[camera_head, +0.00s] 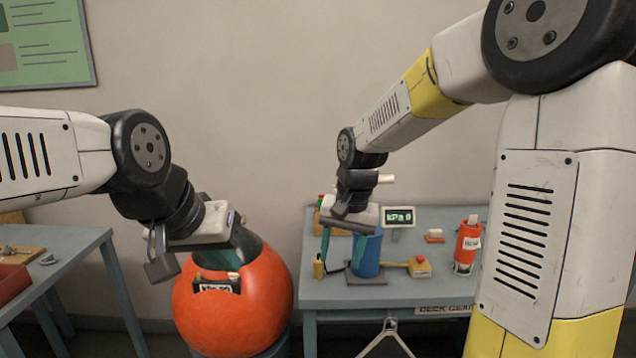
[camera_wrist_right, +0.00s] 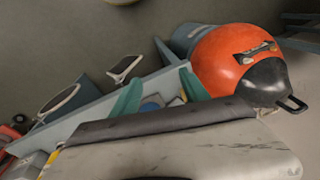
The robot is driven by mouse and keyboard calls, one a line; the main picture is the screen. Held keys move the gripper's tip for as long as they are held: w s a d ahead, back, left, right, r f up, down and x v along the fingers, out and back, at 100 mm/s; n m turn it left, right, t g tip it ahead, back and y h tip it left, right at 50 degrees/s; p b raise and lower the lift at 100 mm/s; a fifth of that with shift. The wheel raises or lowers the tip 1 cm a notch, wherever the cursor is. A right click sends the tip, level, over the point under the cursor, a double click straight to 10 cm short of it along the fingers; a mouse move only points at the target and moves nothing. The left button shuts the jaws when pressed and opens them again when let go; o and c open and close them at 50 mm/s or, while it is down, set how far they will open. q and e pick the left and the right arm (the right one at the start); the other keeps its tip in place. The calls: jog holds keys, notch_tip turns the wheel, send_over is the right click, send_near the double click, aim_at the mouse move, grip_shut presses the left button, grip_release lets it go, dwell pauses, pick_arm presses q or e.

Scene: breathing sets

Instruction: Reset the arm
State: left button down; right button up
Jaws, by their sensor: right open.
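My right gripper (camera_head: 343,258) hangs over the table at the right in the head view. Its teal fingers stand apart, and they also show open in the right wrist view (camera_wrist_right: 160,88). A blue cylinder (camera_head: 373,258) stands close beside the fingers; I cannot tell whether they touch it. My left gripper (camera_head: 236,250) is at the orange buoy (camera_head: 232,315), in front of its dark top. Its fingers are partly hidden, so their opening is unclear. The buoy also shows in the right wrist view (camera_wrist_right: 225,62), with a black neck and handle.
The blue-grey table (camera_head: 340,290) holds a kPa display (camera_head: 400,216), an orange canister (camera_head: 467,246) and a yellow box with a red button (camera_head: 419,266). Another table (camera_head: 75,250) with a red tray (camera_head: 12,283) stands at the left. A gap separates the buoy from the right table.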

jog(key=s+d+r+n+t, duration=0.1)
jog(key=s+d+r, duration=0.3)
jog(key=s, duration=0.4)
jog(key=s+d+r+n+t, duration=0.1)
jog(key=s+d+r+t, duration=0.2)
jog(key=s+d+r, duration=0.2)
jog(key=s, duration=0.2)
jog(key=shift+s+r+n+t+y, duration=0.2)
jog(key=shift+s+n+t+y, duration=0.1)
jog(key=shift+s+t+y, duration=0.1)
jog(key=shift+d, duration=0.1)
dwell(0.3)
